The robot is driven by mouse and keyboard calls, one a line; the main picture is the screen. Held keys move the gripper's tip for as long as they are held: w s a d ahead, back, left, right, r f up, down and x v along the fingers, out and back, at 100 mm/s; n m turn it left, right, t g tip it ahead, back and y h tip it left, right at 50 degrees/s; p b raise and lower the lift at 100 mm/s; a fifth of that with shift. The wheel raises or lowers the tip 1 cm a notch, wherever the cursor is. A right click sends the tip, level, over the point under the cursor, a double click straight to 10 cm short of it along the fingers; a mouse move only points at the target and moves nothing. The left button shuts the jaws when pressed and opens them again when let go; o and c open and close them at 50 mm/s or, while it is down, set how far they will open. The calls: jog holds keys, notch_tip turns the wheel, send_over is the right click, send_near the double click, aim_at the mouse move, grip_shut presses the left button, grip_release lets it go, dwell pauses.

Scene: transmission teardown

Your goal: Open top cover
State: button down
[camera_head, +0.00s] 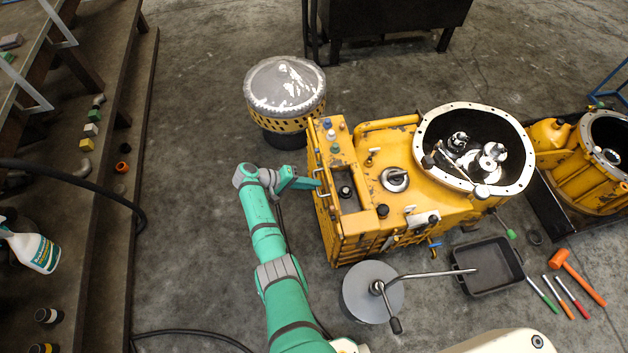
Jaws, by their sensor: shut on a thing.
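The yellow transmission housing (400,170) stands on the floor at centre right. On its left end is a box-shaped part with a raised strip (333,143) along its upper edge and a dark recess (346,192). A small pale handle (322,194) sits at the left edge of this part. My gripper (317,184) reaches in from the left and is shut at this edge, apparently on the handle. The fingertips are small here and the exact contact is hard to see. Which panel is the top cover is not clear.
A round grey-topped drum (285,88) stands behind my gripper. The housing's large round opening (474,148) holds gears. A round grey stand (373,292), a black tray (490,267) and an orange hammer (577,277) are at the front. The floor left of my arm is mostly free.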

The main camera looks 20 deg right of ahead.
jog(key=shift+s+d+f, duration=0.15)
jog(key=shift+s+f, duration=0.4)
jog(key=c, duration=1.8)
grip_release()
jog(key=shift+c, duration=0.2)
jog(key=shift+w+r, duration=0.2)
jog(key=shift+w, duration=0.1)
jog(key=shift+a+r, duration=0.1)
jog(key=shift+a, duration=0.15)
jog(key=v, duration=1)
jog(key=shift+a, duration=0.25)
jog(key=shift+w+r, duration=0.1)
